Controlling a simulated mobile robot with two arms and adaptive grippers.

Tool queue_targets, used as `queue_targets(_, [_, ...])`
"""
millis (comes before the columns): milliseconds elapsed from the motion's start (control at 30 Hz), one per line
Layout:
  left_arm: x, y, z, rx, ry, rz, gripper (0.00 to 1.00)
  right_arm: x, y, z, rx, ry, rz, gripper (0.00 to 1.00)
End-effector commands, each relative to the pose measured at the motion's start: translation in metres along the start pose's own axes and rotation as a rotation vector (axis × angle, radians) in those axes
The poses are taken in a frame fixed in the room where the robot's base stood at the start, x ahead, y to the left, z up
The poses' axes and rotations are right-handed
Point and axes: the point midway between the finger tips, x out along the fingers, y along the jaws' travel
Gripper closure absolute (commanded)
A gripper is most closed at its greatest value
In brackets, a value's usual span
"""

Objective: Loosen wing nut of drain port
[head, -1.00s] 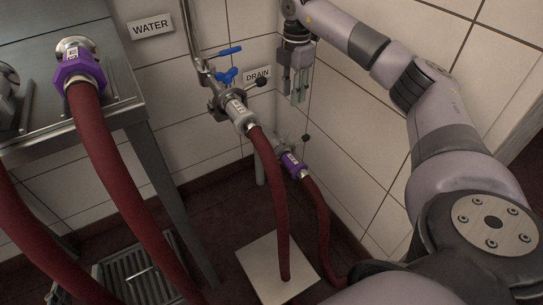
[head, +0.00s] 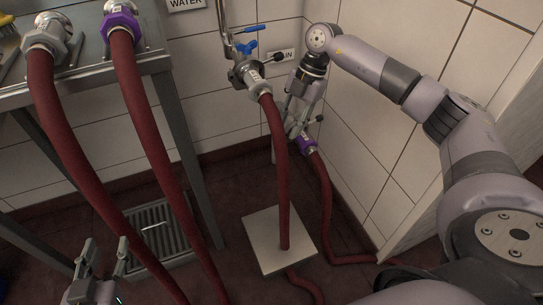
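The wing nut itself is too small to make out. My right gripper (head: 296,117) points down at the port, its fingers overlapping the clamp area. I cannot tell whether they touch or close on anything. My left gripper (head: 104,254) is at the lower left, fingers apart and empty, far from the port.
A metal table (head: 90,64) with two hose fittings stands at left. A floor grate (head: 158,228) and a pale floor plate (head: 262,243) lie below.

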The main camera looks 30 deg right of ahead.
Motion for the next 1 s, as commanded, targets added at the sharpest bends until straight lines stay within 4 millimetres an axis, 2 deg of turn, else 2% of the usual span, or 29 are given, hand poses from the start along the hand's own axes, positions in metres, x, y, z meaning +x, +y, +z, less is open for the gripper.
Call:
queue_targets(200, [0.0,0.0,0.0,0.0,0.0,0.0,0.6,0.026,-0.001,-0.035,-0.117,0.119,0.034,0.7])
queue_targets(500, [0.0,0.0,0.0,0.0,0.0,0.0,0.6,0.047,-0.004,-0.076,-0.238,0.259,0.092,0.7])
queue_targets(700, [0.0,0.0,0.0,0.0,0.0,0.0,0.6,0.051,-0.004,-0.088,-0.269,0.296,0.112,0.7])
queue_targets(1000, [0.0,0.0,0.0,0.0,0.0,0.0,0.6,0.051,-0.004,-0.089,-0.273,0.3,0.114,0.69])
